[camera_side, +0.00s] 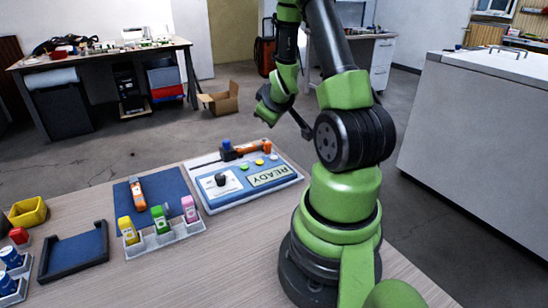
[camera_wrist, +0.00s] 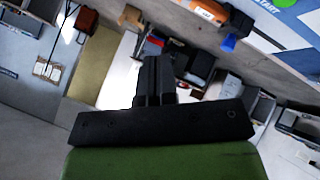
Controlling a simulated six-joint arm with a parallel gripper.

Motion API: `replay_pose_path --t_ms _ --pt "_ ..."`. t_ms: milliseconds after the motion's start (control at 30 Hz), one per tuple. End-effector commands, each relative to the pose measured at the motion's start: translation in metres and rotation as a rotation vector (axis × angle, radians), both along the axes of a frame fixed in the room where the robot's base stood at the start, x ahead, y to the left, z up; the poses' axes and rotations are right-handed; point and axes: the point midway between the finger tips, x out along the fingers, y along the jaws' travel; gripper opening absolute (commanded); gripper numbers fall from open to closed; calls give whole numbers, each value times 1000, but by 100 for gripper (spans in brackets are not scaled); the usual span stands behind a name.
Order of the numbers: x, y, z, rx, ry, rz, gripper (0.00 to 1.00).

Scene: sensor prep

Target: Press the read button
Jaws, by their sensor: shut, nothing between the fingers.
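A blue and white panel (camera_side: 284,181) lies on the wooden table beside my arm's base, with a READY display (camera_side: 270,176). A green button (camera_side: 244,166) and a yellow button (camera_side: 259,161) sit on it; an orange-yellow spot shows further right. I cannot read which is the read button. The panel's edge shows at top right in the wrist view (camera_wrist: 300,55), with a green button (camera_wrist: 285,3) partly cut off. My gripper (camera_wrist: 153,62) is shut and empty. It is apart from the panel, raised and tilted away from the tabletop.
An orange and black device (camera_side: 248,148) with a blue end lies along the panel's back edge. A black knob (camera_side: 221,179) stands on a white square. A blue mat (camera_side: 163,188) holds an orange tool (camera_side: 137,193). A rack (camera_side: 163,240) holds colored bottles. A yellow bin (camera_side: 28,212) stands left.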

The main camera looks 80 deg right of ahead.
Motion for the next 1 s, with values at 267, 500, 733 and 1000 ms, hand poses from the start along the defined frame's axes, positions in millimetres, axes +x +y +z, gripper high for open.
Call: replay_pose_path --t_ms 267,500,733,1000 --pt "0 0 -17 5 3 -1 0" --pt "0 1 -52 6 3 0 0" --pt "0 0 -78 4 1 -1 0" --pt "0 0 -88 0 -1 1 0"
